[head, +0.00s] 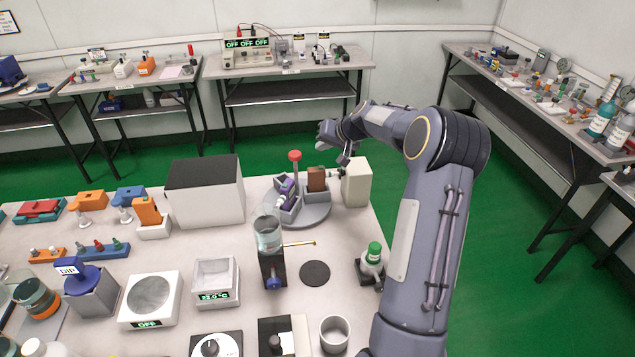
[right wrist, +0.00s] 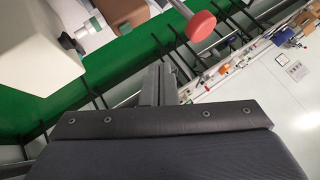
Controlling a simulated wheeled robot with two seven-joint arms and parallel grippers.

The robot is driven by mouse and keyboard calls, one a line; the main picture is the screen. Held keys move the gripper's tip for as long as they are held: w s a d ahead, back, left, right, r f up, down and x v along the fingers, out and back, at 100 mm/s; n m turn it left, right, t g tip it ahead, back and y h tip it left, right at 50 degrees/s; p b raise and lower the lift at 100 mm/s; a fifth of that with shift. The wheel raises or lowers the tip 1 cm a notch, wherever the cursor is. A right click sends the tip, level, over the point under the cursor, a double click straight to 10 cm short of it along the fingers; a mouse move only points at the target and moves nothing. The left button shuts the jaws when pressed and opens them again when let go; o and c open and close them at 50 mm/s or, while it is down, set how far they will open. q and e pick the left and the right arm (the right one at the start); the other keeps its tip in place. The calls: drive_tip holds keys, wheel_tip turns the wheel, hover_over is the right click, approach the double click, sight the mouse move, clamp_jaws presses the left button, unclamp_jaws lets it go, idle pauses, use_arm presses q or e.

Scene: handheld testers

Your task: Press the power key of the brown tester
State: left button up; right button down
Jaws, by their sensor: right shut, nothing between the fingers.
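The brown tester (head: 316,180) stands upright in a compartment of the round grey holder (head: 312,215), which has a red-knobbed post (head: 295,157). A purple tester (head: 287,188) is in another compartment. In the right wrist view the brown tester (right wrist: 122,10) is cut off by the top edge, near the red knob (right wrist: 200,26). I cannot make out its power key. My right gripper (head: 344,158) is shut and empty, above and behind the brown tester and apart from it. Its fingers also show in the right wrist view (right wrist: 158,82). My left gripper is out of view.
A cream block (head: 356,184) stands right beside the brown tester. A white box with a dark top (head: 205,190) is to the left. The table's right edge is close.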

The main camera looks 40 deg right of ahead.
idle(0.8)
drive_tip(key=shift+r+n+p, duration=0.3)
drive_tip(key=shift+n+p, duration=0.25)
drive_tip(key=shift+n, duration=0.05)
wheel_tip(320, 180, up, 4)
drive_tip(key=n+p, duration=0.9)
drive_tip(key=n, duration=0.9)
drive_tip(key=shift+d+y+p, duration=0.15)
drive_tip(key=shift+y+p, duration=0.2)
drive_tip(key=shift+y, duration=0.05)
drive_tip(key=shift+f, duration=0.1)
drive_tip(key=p, duration=0.1)
hover_over(321, 167)
drive_tip(key=s, duration=0.1)
wheel_tip(321, 167, down, 6)
drive_tip(key=shift+d+r, duration=0.15)
drive_tip(key=shift+r, duration=0.1)
wheel_tip(321, 167, down, 2)
drive_tip(key=shift+f+b, duration=0.2)
drive_tip(key=shift+b, duration=1.05)
drive_tip(key=shift+f+b, duration=0.45)
drive_tip(key=shift+b, duration=0.35)
